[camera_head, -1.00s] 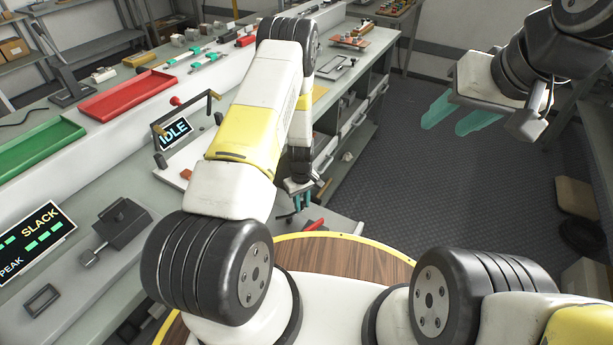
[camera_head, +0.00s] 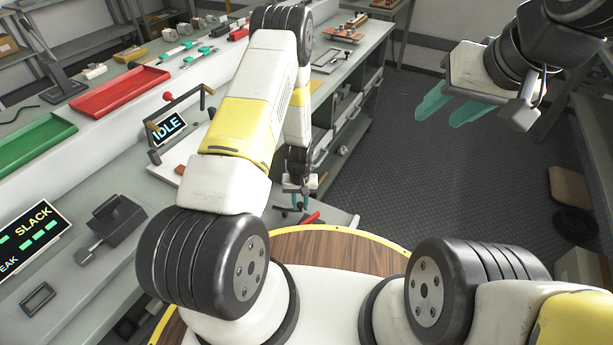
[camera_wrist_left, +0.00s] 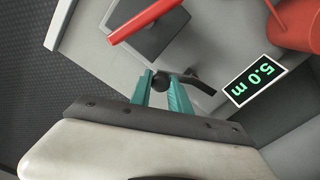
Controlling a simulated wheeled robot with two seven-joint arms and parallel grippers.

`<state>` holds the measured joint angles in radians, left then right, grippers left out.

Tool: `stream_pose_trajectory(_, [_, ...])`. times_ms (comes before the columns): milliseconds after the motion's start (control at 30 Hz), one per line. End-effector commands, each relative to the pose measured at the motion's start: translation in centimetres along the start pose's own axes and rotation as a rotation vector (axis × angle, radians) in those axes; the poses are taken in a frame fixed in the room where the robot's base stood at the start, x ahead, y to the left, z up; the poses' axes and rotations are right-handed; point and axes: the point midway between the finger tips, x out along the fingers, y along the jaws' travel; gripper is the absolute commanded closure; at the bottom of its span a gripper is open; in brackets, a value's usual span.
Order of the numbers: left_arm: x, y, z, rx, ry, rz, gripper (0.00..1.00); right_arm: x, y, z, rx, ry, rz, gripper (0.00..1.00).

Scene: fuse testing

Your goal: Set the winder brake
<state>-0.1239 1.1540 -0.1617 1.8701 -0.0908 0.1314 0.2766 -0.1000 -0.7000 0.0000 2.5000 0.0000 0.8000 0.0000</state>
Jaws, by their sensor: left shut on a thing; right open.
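My left gripper (camera_wrist_left: 162,90) has teal fingers closed around a round black knob (camera_wrist_left: 160,81) in the left wrist view. The knob ends a dark curved lever (camera_wrist_left: 203,84) that runs right over a pale surface. In the head view the left gripper (camera_head: 302,200) is low at the bench's near end, and the knob is not clear there. A red bar (camera_wrist_left: 146,20) lies beyond the fingers in the wrist view. It also shows just under the gripper in the head view (camera_head: 311,218). My right gripper (camera_head: 453,105) is open and empty over the floor at upper right.
A display reading 5.0 m (camera_wrist_left: 255,82) and a red round part (camera_wrist_left: 298,22) are right of the fingers. On the bench are an IDLE display (camera_head: 168,130), a dark frame (camera_head: 178,103), a SLACK display (camera_head: 33,238) and a red tray (camera_head: 118,91).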

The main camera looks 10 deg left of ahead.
Motion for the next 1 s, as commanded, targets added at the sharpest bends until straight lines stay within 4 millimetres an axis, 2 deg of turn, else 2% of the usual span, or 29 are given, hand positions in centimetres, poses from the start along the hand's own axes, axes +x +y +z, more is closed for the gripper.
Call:
stream_pose_trajectory(367, [0.0, 0.1, 0.1, 0.007, -0.002, 0.000, 1.00, 0.0, 0.0, 0.0, 0.000, 0.000, 0.000, 0.56])
stream_pose_trajectory(400, [0.0, 0.1, 0.1, 0.007, -0.002, 0.000, 0.76, 0.0, 0.0, 0.0, 0.000, 0.000, 0.000, 0.56])
stream_pose_trajectory(500, [0.0, 0.0, 0.1, 0.006, -0.002, 0.000, 0.56, 0.0, 0.0, 0.0, 0.000, 0.000, 0.000, 0.56])
stream_pose_trajectory(833, [-0.1, 0.0, 0.0, 0.005, -0.001, 0.000, 0.56, 0.0, 0.0, 0.0, 0.000, 0.000, 0.000, 0.56])
stream_pose_trajectory(1000, [-2.1, 0.1, -0.1, 0.005, 0.003, 0.001, 0.56, 0.0, 0.0, 0.0, 0.000, 0.000, 0.000, 0.56])
